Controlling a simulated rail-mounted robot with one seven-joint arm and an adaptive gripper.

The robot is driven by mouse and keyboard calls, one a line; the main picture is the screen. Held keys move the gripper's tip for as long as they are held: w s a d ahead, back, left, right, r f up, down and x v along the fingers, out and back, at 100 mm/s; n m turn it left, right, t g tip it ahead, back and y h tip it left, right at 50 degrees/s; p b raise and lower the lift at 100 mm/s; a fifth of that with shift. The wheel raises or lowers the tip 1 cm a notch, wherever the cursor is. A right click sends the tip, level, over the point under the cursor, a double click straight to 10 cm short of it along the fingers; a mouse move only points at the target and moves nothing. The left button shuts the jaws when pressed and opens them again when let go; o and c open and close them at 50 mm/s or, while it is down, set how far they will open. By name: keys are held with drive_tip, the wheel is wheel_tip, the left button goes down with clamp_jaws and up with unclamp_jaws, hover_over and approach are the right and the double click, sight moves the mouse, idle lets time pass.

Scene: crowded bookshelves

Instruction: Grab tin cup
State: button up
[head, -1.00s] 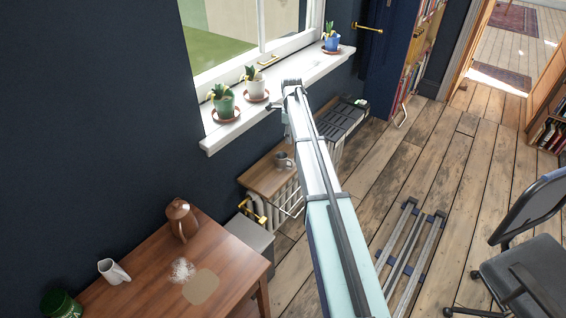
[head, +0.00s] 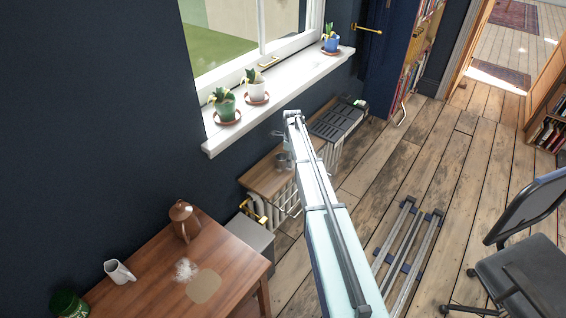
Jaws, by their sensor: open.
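The tin cup (head: 282,161) is a small grey metal cup on the wooden shelf (head: 262,180) above the radiator, below the window. The arm partly covers it in the head view. My gripper (head: 287,148) is at the far end of my arm, just above or beside the cup. It is open, small and mostly hidden by my arm. I cannot tell whether its fingers touch the cup or are around it.
Potted plants (head: 224,104) stand on the white windowsill (head: 280,97) above the shelf. A dark slatted rack (head: 333,120) lies right of the arm's end. A wooden table (head: 150,290) at lower left holds a brown pot (head: 184,222) and a white jug (head: 118,271).

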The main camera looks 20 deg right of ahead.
drive_tip(key=f+p, duration=0.1)
drive_tip(key=f, duration=0.2)
drive_tip(key=shift+d+f, duration=0.15)
drive_tip(key=shift+d, duration=0.05)
clamp_jaws()
